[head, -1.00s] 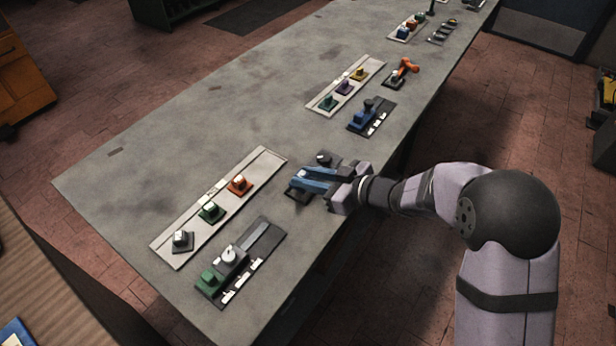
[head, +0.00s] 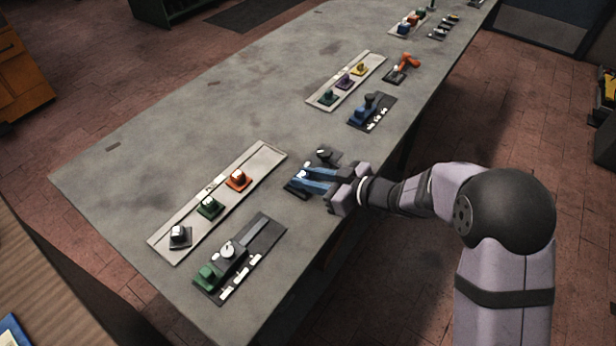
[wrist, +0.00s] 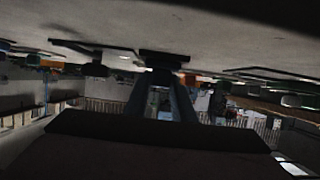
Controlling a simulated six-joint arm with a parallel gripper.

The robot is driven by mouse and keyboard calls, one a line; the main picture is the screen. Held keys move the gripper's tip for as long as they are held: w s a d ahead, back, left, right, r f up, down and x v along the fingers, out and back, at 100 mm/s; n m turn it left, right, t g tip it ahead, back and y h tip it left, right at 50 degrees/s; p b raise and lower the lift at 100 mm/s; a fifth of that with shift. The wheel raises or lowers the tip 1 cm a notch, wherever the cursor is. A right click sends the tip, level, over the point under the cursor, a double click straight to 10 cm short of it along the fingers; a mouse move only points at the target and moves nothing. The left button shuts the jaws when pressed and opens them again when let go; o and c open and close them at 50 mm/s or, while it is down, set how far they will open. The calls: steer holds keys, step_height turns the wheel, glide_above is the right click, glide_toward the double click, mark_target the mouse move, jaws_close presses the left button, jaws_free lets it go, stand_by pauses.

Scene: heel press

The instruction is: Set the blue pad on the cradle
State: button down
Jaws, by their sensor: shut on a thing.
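My gripper (head: 304,178) has two long blue fingers, low over the near edge of the bench. It is shut on a small blue pad with a pale top (head: 302,174), mostly hidden by the fingers. In the wrist view the fingers (wrist: 160,103) point at a dark fixture (wrist: 165,60) on the bench, seen upside down. In the head view a dark fixture with a knob (head: 325,155) stands just beyond the fingers. Dark base parts show beside the fingertips, and I take this fixture to be the cradle. I cannot tell whether the pad touches it.
A pale strip (head: 262,157) left of my gripper carries grey (head: 179,236), green (head: 209,206) and orange (head: 238,180) pads. A dark fixture with a green block (head: 207,277) lies nearer. A fixture with a blue block (head: 362,115) lies beyond.

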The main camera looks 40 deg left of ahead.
steer(key=shift+f, duration=0.35)
stand_by(0.4)
steer(key=c, duration=1.4)
jaws_free()
steer(key=shift+d, duration=0.15)
steer(key=shift+v, duration=3.55)
